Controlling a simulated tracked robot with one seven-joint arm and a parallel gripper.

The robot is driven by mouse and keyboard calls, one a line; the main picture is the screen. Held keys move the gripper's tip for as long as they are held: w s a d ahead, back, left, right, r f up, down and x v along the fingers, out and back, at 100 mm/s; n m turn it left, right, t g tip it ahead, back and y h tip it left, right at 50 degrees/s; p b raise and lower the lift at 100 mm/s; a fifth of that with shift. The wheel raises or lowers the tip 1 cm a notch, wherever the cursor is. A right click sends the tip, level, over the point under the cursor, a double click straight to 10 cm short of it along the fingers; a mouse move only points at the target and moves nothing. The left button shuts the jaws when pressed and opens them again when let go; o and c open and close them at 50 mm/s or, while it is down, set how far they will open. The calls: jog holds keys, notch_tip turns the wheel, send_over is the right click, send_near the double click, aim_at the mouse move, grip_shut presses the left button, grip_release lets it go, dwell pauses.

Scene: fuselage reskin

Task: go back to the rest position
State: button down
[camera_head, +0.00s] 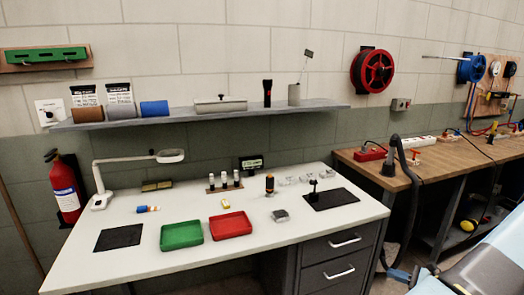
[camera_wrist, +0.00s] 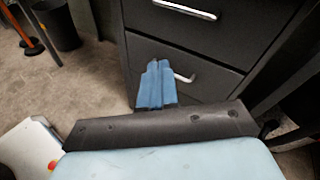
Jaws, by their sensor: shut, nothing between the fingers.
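My gripper (camera_wrist: 157,85) shows in the wrist view as two blue fingers side by side, shut with nothing seen between them. Behind them in that view is the dark drawer unit (camera_wrist: 200,70) with a bright handle. In the head view my gripper (camera_head: 398,274) is low at the right, beside the drawer unit (camera_head: 340,262) and below the level of the white tabletop (camera_head: 290,240). My light blue arm reaches in from the lower right corner. I cannot tell the exact gap between the fingers and the drawers.
The white table holds a green tray (camera_head: 182,235), a red tray (camera_head: 230,225), a lamp (camera_head: 101,199) and small parts. A wooden bench (camera_head: 420,172) stands at the right. A shelf (camera_head: 200,115) hangs above. A dark bin (camera_wrist: 57,24) stands on open floor.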

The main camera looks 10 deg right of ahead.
jog(key=w+a+r+n+g+h, duration=0.1)
jog(key=w+a+r+n+g, duration=0.2)
jog(key=a+r+n+g, duration=0.75)
jog(key=w+a+r+n+g+h, duration=0.1)
jog(key=w+a+r+n, duration=0.3)
jog(key=a+r, duration=1.2)
jog(key=s+a+r+n+t+h, duration=0.2)
jog(key=s+a+r+n, duration=0.4)
jog(key=s+r, duration=0.3)
jog(key=s+a+r+n+t+h, duration=0.2)
jog(key=s+a+r+n+h, duration=0.2)
jog(key=r, duration=0.8)
jog(key=shift+s+a+n, duration=0.95)
jog(key=shift+s+a, duration=1)
jog(key=shift+s, duration=0.7)
jog(key=shift+r, duration=0.1)
